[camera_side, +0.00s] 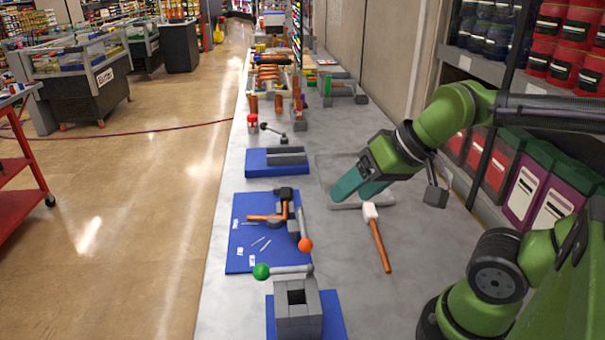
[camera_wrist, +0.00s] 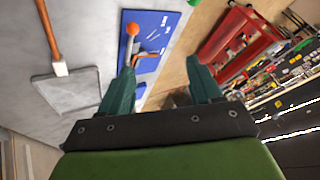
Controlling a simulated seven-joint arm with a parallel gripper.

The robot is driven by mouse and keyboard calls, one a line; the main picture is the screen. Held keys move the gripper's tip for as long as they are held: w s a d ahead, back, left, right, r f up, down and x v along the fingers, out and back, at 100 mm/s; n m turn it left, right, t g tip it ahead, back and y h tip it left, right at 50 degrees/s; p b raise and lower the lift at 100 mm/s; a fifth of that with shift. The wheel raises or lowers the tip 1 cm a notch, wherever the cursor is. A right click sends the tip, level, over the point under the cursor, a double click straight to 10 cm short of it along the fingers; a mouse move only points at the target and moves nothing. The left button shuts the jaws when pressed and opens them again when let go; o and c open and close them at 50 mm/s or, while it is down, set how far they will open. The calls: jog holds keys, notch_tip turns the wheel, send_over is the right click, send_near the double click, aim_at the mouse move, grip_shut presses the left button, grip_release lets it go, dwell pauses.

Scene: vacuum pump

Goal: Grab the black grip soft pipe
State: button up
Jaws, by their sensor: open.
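On the blue mat (camera_side: 244,258) in the side view lies an assembly with an orange pipe (camera_side: 262,218) and a black part (camera_side: 286,194). I cannot tell for sure which piece is the black grip soft pipe. My gripper (camera_side: 357,190) is open and empty, above the grey worktop to the right of that mat, apart from everything on it. In the wrist view my open gripper (camera_wrist: 160,68) shows its two teal fingers with the blue mat (camera_wrist: 168,20) beyond them. The left finger partly hides the things on the mat.
A grey vise (camera_side: 298,308) with a green-knobbed handle stands in front; an orange ball (camera_side: 305,245) tops a lever. A blue block fixture (camera_side: 262,164) stands behind.

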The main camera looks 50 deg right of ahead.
jog(key=w+f+g, duration=0.1)
jog(key=w+f, duration=0.1)
jog(key=m+g+h, duration=0.2)
jog(key=m+g, duration=0.4)
send_over(285, 194)
notch_tip(285, 194, down, 4)
jog(key=f, duration=1.1)
jog(key=shift+s+a+f, duration=0.25)
jog(key=shift+s+f, duration=0.1)
jog(key=shift+f, duration=0.05)
jog(key=shift+w+d+f, duration=0.1)
jog(key=shift+w+f, duration=0.05)
jog(key=shift+f, duration=1.25)
jog(key=shift+w+d+f, duration=0.1)
jog(key=shift+f, duration=1.3)
grip_shut()
jog(key=shift+r, duration=0.1)
